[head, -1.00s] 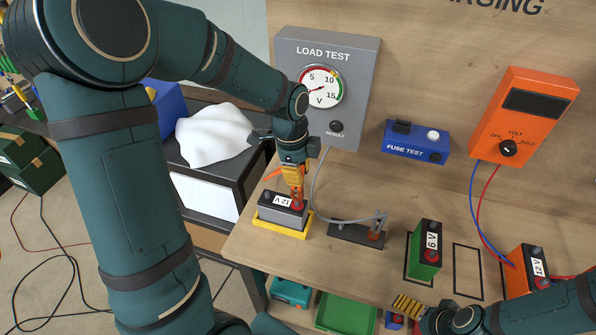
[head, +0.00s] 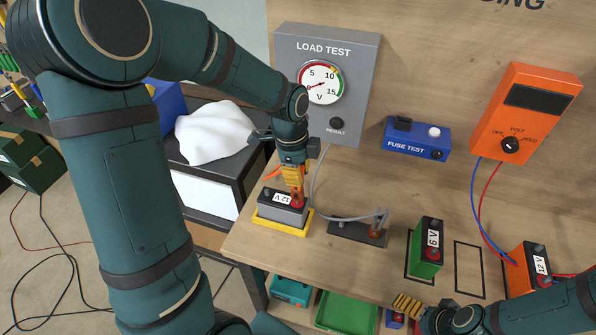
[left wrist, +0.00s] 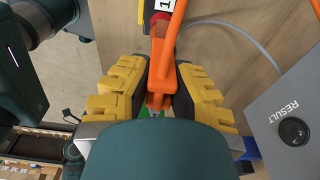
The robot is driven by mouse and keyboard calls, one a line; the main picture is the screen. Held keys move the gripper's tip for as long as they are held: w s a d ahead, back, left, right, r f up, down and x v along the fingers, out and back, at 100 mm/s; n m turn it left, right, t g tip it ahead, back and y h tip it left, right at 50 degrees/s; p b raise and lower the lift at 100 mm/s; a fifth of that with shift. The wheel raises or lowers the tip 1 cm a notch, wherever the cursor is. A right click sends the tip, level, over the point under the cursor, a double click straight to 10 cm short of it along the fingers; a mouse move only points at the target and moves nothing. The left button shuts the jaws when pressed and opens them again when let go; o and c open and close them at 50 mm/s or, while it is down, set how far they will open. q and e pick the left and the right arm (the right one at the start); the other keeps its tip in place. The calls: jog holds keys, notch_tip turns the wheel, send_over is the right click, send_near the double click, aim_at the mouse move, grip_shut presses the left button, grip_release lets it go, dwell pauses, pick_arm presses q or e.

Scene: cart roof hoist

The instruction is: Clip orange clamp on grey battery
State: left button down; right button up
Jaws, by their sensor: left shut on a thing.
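The grey battery (head: 282,209), marked 12 V, sits upright in a yellow tray (head: 284,228) on the bench. My left gripper (head: 293,184) is above its right end, pointing down, and is shut on the orange clamp (head: 298,195). In the left wrist view the clamp (left wrist: 162,75) lies between the yellow-padded fingers (left wrist: 160,95). Its far end is at the battery's red terminal (left wrist: 160,20); I cannot tell whether it grips it. My right gripper (head: 408,304) is low at the bench's front edge, its fingertips small and partly hidden.
The grey load tester (head: 355,70) stands behind the battery. A grey cable loops to a dark holder (head: 350,233). A green 6 V battery (head: 429,250) and an orange 12 V battery (head: 525,270) stand to the right. An empty outlined slot (head: 468,270) lies between them.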

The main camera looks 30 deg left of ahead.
pick_arm(q)
jog(key=shift+f+b, duration=0.7)
jog(key=shift+f, duration=0.3)
jog(key=c, duration=1)
grip_release()
jog(key=shift+o, duration=0.2)
jog(key=r, duration=0.4)
jog(key=a+r, duration=0.1)
jog(key=r, duration=0.7)
jog(key=shift+s+a, duration=0.2)
